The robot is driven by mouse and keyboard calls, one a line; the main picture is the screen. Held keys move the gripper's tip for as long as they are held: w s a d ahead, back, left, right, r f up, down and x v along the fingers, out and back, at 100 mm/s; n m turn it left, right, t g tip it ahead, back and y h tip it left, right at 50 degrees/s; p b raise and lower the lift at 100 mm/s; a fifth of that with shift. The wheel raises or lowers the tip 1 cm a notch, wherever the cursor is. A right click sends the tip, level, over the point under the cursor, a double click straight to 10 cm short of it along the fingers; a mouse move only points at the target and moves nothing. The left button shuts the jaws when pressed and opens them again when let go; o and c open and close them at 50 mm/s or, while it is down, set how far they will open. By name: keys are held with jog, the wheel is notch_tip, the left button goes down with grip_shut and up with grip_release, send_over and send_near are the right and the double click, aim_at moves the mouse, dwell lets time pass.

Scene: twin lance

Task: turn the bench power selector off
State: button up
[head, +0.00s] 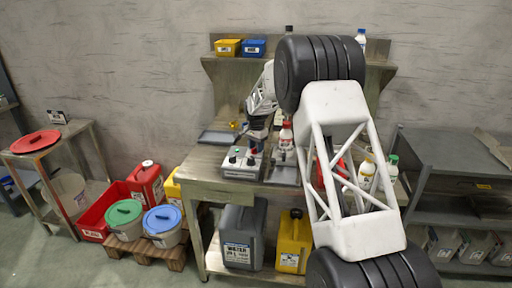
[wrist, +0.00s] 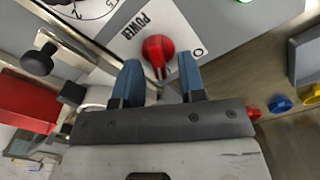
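The bench power selector (wrist: 158,48) is a red knob on a pale plate marked POWER in the wrist view. An O mark (wrist: 198,52) is printed to its right. The knob's narrow end points down the picture, toward my gripper. My gripper (wrist: 159,70) is open, with one blue finger on each side of the knob's narrow end. I see gaps on both sides, so neither finger appears to touch it. In the head view my gripper (head: 256,141) is at the control box (head: 241,168) on the bench; the red knob cannot be made out there.
A dial (wrist: 88,6) and a black knob (wrist: 38,60) are at the left in the wrist view. A green light (wrist: 245,1) shows at the top. Red, blue (wrist: 281,104) and yellow round parts lie at the right. Bottles (head: 367,172) stand right of the box.

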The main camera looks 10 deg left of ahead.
jog(key=shift+c, duration=0.3)
grip_shut()
jog(key=shift+n, duration=0.4)
jog(key=n, duration=0.5)
jog(key=shift+w+a, duration=0.1)
jog(key=shift+a, duration=0.2)
jog(key=n, duration=0.6)
jog(key=shift+a, duration=0.3)
jog(key=shift+o, duration=0.3)
grip_release()
